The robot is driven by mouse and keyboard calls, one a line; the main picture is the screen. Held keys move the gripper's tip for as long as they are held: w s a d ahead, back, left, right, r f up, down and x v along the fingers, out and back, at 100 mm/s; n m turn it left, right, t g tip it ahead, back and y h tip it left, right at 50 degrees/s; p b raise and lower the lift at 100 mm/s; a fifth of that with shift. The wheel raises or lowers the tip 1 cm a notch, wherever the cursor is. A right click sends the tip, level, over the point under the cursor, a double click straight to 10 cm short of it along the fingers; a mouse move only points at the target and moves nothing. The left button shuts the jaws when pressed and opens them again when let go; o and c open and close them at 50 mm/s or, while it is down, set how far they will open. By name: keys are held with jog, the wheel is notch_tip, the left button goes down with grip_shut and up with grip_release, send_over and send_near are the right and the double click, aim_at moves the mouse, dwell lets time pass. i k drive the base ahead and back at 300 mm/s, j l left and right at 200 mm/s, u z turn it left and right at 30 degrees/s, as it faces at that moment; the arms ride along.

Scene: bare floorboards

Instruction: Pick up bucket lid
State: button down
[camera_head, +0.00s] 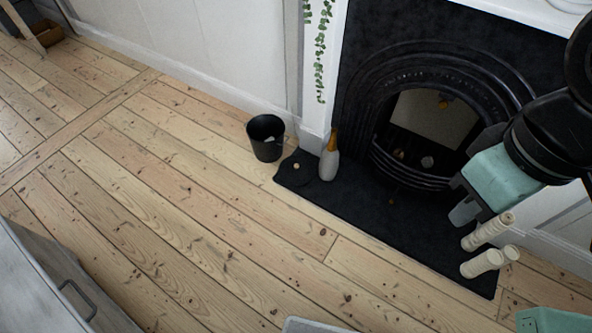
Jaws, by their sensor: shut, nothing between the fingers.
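The bucket lid (303,174) appears to be the dark round disc with a small pale knob, lying flat on the left end of the black hearth. It is hard to tell apart from the dark slab under it. A black bucket (264,146) stands open on the floorboards to its left, with something pale inside. My gripper (464,214) hangs at the right, in front of the fireplace, well away from the lid. It is shut and empty. Its fingertips are small and partly hidden by its own body.
A pale bottle with an orange neck (329,163) stands right beside the lid. Cream cylindrical objects (487,247) are close to my gripper on the right. The fireplace (440,120) rises behind the hearth (400,225). A grey cabinet (50,290) is at lower left. The middle floor is clear.

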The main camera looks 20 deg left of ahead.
aim_at(296, 169)
jog(key=i+u, duration=0.55)
jog(key=i+j+u, duration=0.1)
jog(key=u, duration=0.25)
jog(key=i+u, duration=0.5)
jog(key=u, duration=0.25)
jog(key=i+j, duration=0.1)
jog(key=i, duration=0.25)
jog(key=i+j+z, duration=0.15)
jog(key=i, duration=0.15)
jog(key=i+j+z, duration=0.1)
jog(key=z, duration=0.3)
jog(key=i+j+z, duration=0.2)
jog(key=z, duration=0.25)
jog(key=i+j+z, duration=0.2)
jog(key=z, duration=0.2)
jog(key=i+j+z, duration=0.1)
jog(key=j+z, duration=0.55)
jog(key=z, duration=0.2)
jog(key=i, duration=0.05)
